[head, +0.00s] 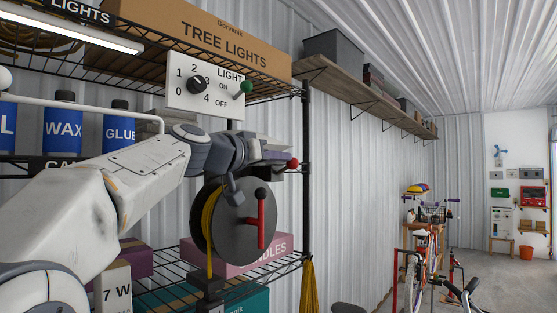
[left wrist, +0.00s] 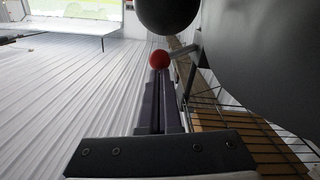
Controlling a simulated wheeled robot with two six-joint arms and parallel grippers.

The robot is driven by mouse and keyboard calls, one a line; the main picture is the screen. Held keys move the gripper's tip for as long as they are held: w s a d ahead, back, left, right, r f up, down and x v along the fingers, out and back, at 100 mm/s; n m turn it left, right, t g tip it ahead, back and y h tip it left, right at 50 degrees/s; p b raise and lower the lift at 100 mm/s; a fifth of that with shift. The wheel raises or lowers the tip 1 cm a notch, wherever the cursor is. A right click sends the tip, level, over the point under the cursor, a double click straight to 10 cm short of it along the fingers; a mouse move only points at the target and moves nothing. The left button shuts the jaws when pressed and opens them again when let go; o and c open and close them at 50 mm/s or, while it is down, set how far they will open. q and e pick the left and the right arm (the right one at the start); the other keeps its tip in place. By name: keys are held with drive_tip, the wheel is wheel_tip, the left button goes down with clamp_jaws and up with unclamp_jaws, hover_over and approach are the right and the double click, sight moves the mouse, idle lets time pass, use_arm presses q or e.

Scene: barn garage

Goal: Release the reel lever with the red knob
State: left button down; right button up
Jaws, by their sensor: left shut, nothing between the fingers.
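The reel (head: 222,235) is a dark grey disc with yellow cord, standing at the shelf's front. It has a red crank (head: 261,220) with a black knob (head: 261,194). The red knob (head: 293,163) of the lever shows just above and to the right of the disc; its shaft is hidden. My left gripper (head: 282,160) is shut and empty, its tips right by the red knob. In the left wrist view its fingers (left wrist: 159,88) point at the red knob (left wrist: 159,58). I cannot tell whether they touch. My right gripper is out of view.
In the left wrist view the disc (left wrist: 265,50) is close on the right, and a black ball (left wrist: 168,14) is above the tips. A switch panel (head: 205,90) hangs above my gripper. A shelf post (head: 306,130) stands just right of the red knob.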

use_arm(q)
drive_tip(key=shift+s+d+f+m+b, duration=0.2)
drive_tip(key=shift+f+m+b, duration=0.2)
drive_tip(key=shift+m+b, duration=0.6)
drive_tip(key=shift+s+d+f+m+b, duration=0.15)
drive_tip(key=shift+f+m+b, duration=0.35)
drive_tip(key=shift+b, duration=0.8)
drive_tip(key=shift+d+b, duration=0.1)
drive_tip(key=shift+b, duration=0.25)
drive_tip(key=shift+f, duration=0.1)
idle(0.3)
drive_tip(key=shift+s+r, duration=0.15)
drive_tip(key=shift+r, duration=0.25)
drive_tip(key=r+b+v, duration=0.2)
drive_tip(key=b+v, duration=0.1)
drive_tip(key=v, duration=0.9)
drive_tip(key=shift+s+a, duration=0.2)
drive_tip(key=shift+a, duration=0.05)
